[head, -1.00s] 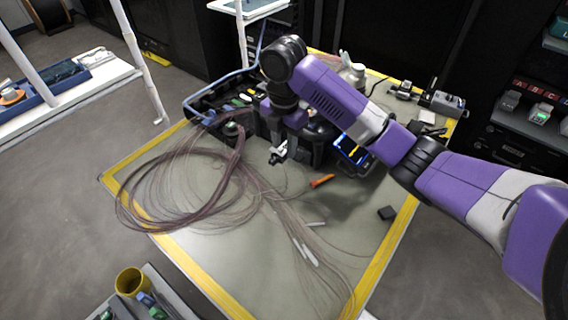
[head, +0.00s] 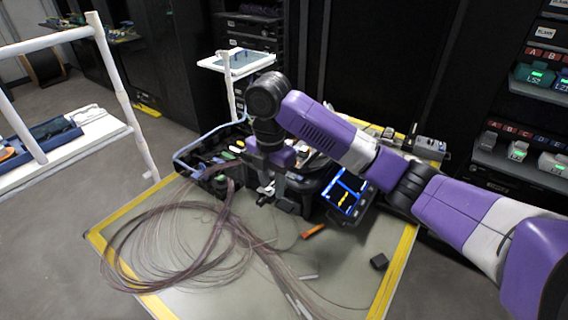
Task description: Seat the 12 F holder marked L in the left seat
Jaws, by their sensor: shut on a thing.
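My gripper (head: 265,196) points down at the left front of the black splicer (head: 305,193), whose small screen (head: 346,194) is lit. The gripper is shut on a small holder, which is mostly hidden by the fingers; its marking cannot be read. The left seat of the splicer is hidden behind my gripper and wrist, so I cannot tell whether the holder touches it.
A bundle of thin brown fibres (head: 165,245) lies coiled across the table's left and front. An orange tool (head: 313,231) and a small black block (head: 379,261) lie right of it. A black tool case (head: 217,165) stands behind. Yellow tape edges the table (head: 345,262).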

